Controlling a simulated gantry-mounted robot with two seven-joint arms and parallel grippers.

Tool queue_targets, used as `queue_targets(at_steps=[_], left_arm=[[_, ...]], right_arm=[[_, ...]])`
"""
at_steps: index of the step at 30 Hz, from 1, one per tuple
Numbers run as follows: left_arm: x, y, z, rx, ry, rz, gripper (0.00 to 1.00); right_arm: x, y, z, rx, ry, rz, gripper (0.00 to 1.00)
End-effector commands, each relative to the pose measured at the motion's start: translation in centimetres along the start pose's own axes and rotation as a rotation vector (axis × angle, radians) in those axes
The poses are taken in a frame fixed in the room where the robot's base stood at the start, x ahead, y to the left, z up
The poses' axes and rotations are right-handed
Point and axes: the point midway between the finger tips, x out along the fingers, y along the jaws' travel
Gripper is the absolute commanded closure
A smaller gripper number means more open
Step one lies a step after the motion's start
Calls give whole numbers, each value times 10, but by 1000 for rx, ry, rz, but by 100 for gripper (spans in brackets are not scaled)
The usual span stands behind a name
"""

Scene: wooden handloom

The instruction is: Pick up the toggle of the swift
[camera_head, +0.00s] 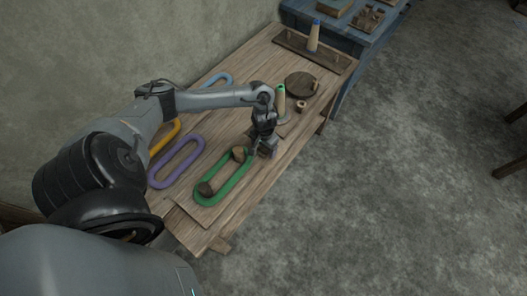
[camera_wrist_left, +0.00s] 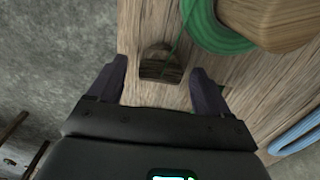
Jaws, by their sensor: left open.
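A small brown wooden piece (camera_wrist_left: 160,64), which looks like the toggle, lies on the wooden table near its edge in the left wrist view. A thin green thread runs to it from the green skein (camera_wrist_left: 207,30). In the head view the green skein (camera_head: 229,192) loops around two wooden pegs (camera_head: 239,153), seemingly the swift. My left gripper (camera_head: 264,152) points down beside the skein's far end. In the wrist view its open fingers (camera_wrist_left: 160,68) stand on either side of the small piece, with nothing gripped. My right gripper is out of view.
Purple (camera_head: 176,162), orange (camera_head: 166,136) and blue (camera_head: 220,80) loops lie on the table (camera_head: 225,222). A green-topped cone (camera_head: 281,100) and a round wooden disc (camera_head: 302,85) stand beyond the gripper. The table's right edge is close to the gripper.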

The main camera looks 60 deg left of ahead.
Motion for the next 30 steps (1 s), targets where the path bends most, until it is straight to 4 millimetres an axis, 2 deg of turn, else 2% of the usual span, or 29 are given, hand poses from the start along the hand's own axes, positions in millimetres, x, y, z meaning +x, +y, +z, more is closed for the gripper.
queue_targets(at_steps=[8,19,30], left_arm=[[3,0,0,1,1,-1,23],[3,0,0,1,1,0,80],[-1,0,-1,0,2,0,81]], right_arm=[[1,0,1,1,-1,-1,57],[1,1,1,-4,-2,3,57],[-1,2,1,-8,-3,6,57]])
